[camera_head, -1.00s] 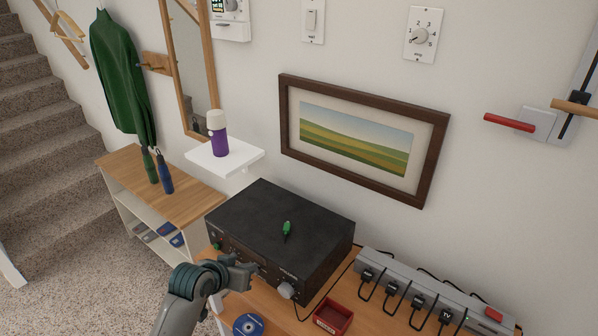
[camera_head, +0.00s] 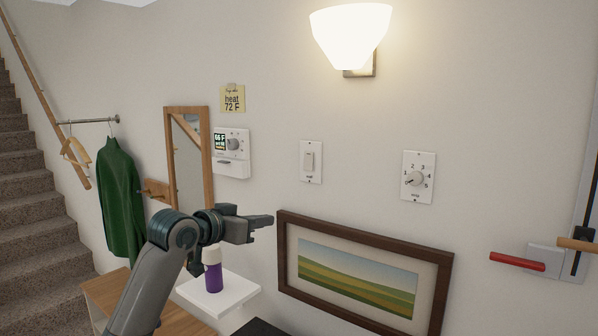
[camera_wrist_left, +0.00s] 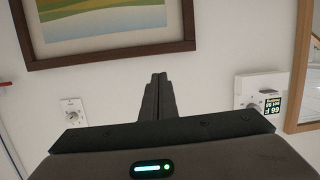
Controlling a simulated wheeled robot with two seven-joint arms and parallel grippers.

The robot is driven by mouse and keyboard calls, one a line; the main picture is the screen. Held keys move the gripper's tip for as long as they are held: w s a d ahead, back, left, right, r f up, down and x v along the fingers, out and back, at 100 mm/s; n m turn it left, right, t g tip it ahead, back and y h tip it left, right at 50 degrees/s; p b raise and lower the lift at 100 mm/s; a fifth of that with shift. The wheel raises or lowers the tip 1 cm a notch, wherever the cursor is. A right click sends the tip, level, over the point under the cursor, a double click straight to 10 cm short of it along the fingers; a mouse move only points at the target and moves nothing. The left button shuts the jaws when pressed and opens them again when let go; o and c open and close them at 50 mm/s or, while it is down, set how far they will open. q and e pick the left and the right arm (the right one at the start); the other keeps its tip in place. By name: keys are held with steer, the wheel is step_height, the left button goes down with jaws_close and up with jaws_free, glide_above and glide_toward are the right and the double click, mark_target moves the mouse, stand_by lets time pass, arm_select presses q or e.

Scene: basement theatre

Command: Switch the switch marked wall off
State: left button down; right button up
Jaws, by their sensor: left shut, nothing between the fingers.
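A white rocker switch (camera_head: 311,161) sits on the wall in the head view, between the thermostat and the round dial. A small label is under its rocker, too small to read. The lit wall lamp (camera_head: 350,32) is above it. My left gripper (camera_head: 268,221) is shut and empty, in front of the wall below and left of the switch, and apart from it. In the left wrist view its closed fingers (camera_wrist_left: 159,78) point toward the wall; the switch does not show there, probably hidden behind the gripper. My right gripper is not in view.
A dial plate (camera_head: 417,177) is right of the switch, a thermostat (camera_head: 232,151) left. A framed picture (camera_head: 449,262) hangs below. A white shelf (camera_head: 240,291) holds a purple bottle (camera_head: 213,277). A red lever (camera_head: 517,261) is at right. The wall around the switch is clear.

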arm_select(q)
step_height(320, 180, up, 12)
steer(key=h, duration=0.1)
steer(key=shift+w+d+m+t, duration=0.3)
steer(key=shift+m, duration=0.1)
steer(key=shift+w, duration=0.1)
steer(key=p, duration=0.8)
glide_toward(307, 167)
steer(key=x, duration=0.4)
steer(key=shift+w+d+r, duration=0.15)
steer(key=shift+w+d, duration=0.05)
steer(key=shift+w, duration=0.1)
steer(key=shift+p+x, duration=0.5)
steer(key=shift+x, duration=0.4)
steer(key=shift+f, duration=0.25)
